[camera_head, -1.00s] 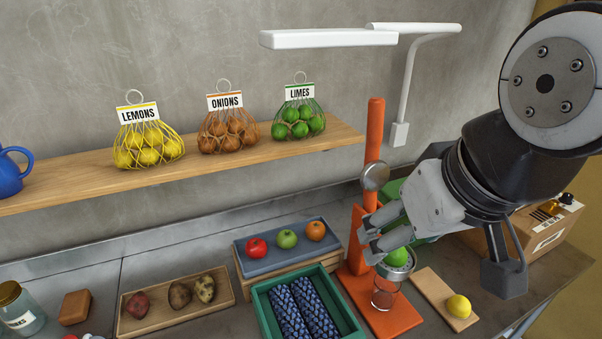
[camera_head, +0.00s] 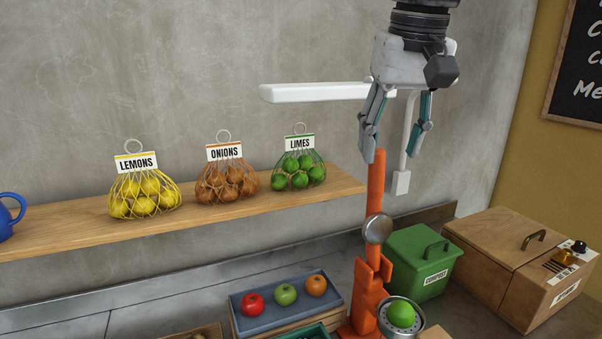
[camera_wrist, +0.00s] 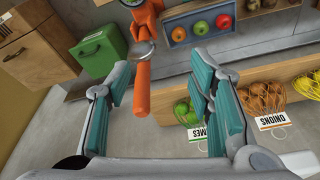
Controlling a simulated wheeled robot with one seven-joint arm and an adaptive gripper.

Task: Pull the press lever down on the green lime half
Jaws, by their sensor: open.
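The orange press (camera_head: 362,300) stands on the counter with its lever (camera_head: 376,185) pointing straight up. The green lime half (camera_head: 401,314) sits in the round metal cup in front of the press. A metal dome (camera_head: 378,228) is joined at the lower part of the lever, above the cup. My gripper (camera_head: 392,148) is open, pointing down, with its fingers around the height of the lever's top. In the wrist view the orange lever (camera_wrist: 141,90) shows in the gap between the open fingers, nearer the left one. Whether it touches a finger, I cannot tell.
A wooden shelf (camera_head: 70,226) with nets of lemons, onions and limes runs along the wall to the left. A white lamp (camera_head: 315,92) hangs behind my gripper. A green compost bin (camera_head: 418,262) and a wooden box (camera_head: 515,250) stand right of the press.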

